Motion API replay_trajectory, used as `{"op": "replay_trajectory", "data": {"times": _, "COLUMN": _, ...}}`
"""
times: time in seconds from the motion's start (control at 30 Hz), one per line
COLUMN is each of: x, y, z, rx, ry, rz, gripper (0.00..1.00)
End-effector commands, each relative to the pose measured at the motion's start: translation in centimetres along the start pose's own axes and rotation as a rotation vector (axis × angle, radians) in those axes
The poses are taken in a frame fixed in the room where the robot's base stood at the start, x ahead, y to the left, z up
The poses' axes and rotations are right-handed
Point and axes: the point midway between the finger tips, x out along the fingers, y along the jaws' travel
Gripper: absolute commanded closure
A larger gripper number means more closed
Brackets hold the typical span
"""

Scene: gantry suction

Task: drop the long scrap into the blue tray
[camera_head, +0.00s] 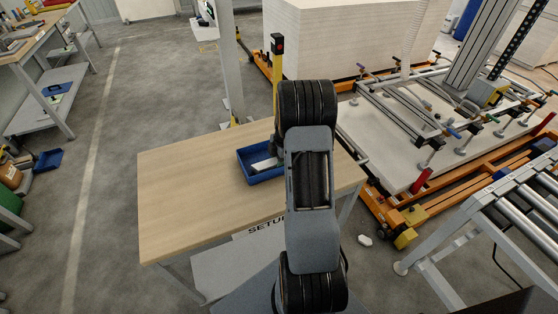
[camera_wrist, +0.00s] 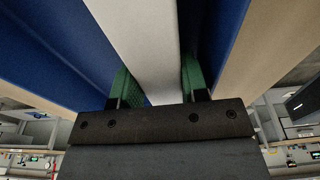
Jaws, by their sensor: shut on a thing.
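The blue tray (camera_head: 246,172) stands on the wooden table, to the left of my arm. The long scrap, a pale grey-white strip (camera_head: 263,165), shows within the tray's outline. In the wrist view my gripper (camera_wrist: 155,88) has its green-padded fingers shut on the scrap (camera_wrist: 142,40), one on each side. Blue tray walls (camera_wrist: 50,52) show on both sides of the scrap there. I cannot tell whether the scrap touches the tray floor. My arm hides most of my gripper in the head view.
The wooden table (camera_head: 190,190) is clear to the left and front of the tray. A yellow post (camera_head: 277,75) stands behind it. An orange-framed lift with a pale board (camera_head: 385,150) is at the right. Another blue tray (camera_head: 48,160) lies on the floor far left.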

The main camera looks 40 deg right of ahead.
Motion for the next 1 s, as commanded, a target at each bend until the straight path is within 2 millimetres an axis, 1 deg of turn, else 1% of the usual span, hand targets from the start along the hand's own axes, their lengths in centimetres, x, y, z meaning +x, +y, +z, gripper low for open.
{"op": "replay_trajectory", "data": {"times": 0.03, "x": 0.3, "y": 0.0, "z": 0.1, "rx": 0.000, "ry": 0.000, "rz": 0.000, "gripper": 0.92}}
{"op": "replay_trajectory", "data": {"times": 0.07, "x": 0.2, "y": 0.0, "z": 0.0, "rx": 0.000, "ry": 0.000, "rz": 0.000, "gripper": 0.57}}
{"op": "replay_trajectory", "data": {"times": 0.17, "x": 0.1, "y": 0.0, "z": 0.0, "rx": 0.000, "ry": 0.000, "rz": 0.000, "gripper": 0.49}}
{"op": "replay_trajectory", "data": {"times": 0.37, "x": 0.1, "y": 0.0, "z": 0.0, "rx": 0.000, "ry": 0.000, "rz": 0.000, "gripper": 0.49}}
{"op": "replay_trajectory", "data": {"times": 0.53, "x": -0.8, "y": 0.1, "z": 0.0, "rx": -0.001, "ry": -0.001, "rz": 0.003, "gripper": 0.49}}
{"op": "replay_trajectory", "data": {"times": 0.67, "x": -3.0, "y": 0.1, "z": 0.0, "rx": -0.001, "ry": -0.002, "rz": 0.005, "gripper": 0.49}}
{"op": "replay_trajectory", "data": {"times": 0.8, "x": -5.8, "y": 0.1, "z": 0.0, "rx": -0.001, "ry": -0.002, "rz": 0.005, "gripper": 0.49}}
{"op": "replay_trajectory", "data": {"times": 1.0, "x": -9.3, "y": 0.1, "z": 0.0, "rx": 0.000, "ry": -0.002, "rz": 0.003, "gripper": 0.49}}
